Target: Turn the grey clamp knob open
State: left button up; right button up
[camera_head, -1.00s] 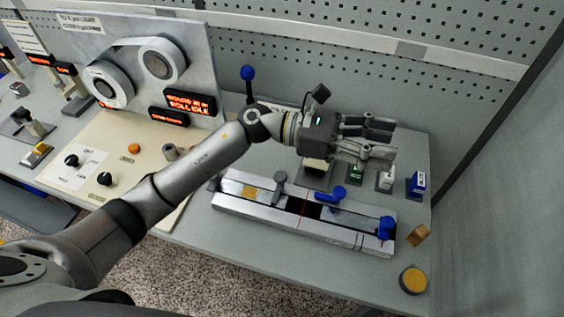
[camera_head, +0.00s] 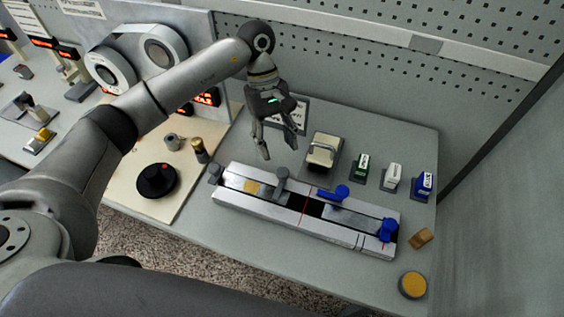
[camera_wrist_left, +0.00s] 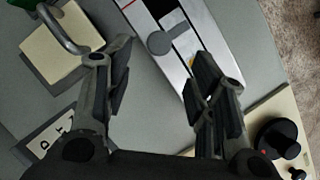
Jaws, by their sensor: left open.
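A long metal splicing block (camera_head: 235,206) lies on the bench. A grey clamp knob (camera_head: 281,173) stands on it, left of the red line; it also shows as a round grey cap in the left wrist view (camera_wrist_left: 160,43). My left gripper (camera_head: 279,150) is open and empty, pointing down just behind the grey knob. In the left wrist view its fingers (camera_wrist_left: 166,55) stand apart, with the knob seen between and beyond the tips. I see no contact. My right gripper is in neither view.
A cream block with a metal handle (camera_head: 322,150) stands right of the gripper. Several small dispensers (camera_head: 391,177) stand farther right. A black knob (camera_head: 157,180) is on the left panel.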

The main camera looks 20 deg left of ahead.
aim_at(282, 172)
pick_arm(q)
jog(key=p+x, duration=0.2)
jog(key=x, duration=0.4)
jog(key=shift+s+r, duration=0.1)
jog(key=shift+x, duration=0.8)
jog(key=c, duration=1)
jog(key=shift+n+t+h+b, duration=0.3)
jog(key=shift+n+b, duration=0.6)
jog(key=shift+b, duration=0.25)
jog(key=n+t+b, duration=0.1)
jog(key=n+b, duration=0.3)
jog(key=n+t+b, duration=0.1)
jog(key=n+b, duration=0.2)
jog(key=n+t+b, duration=0.2)
jog(key=n+b, duration=0.2)
jog(key=shift+s+n+h+b, duration=0.2)
jog(key=shift+n+h+b, duration=0.1)
jog(key=shift+n+t+y+b, duration=0.4)
jog(key=shift+n+t+b, duration=0.5)
jog(key=shift+n+b, duration=1.15)
jog(key=shift+n, duration=0.35)
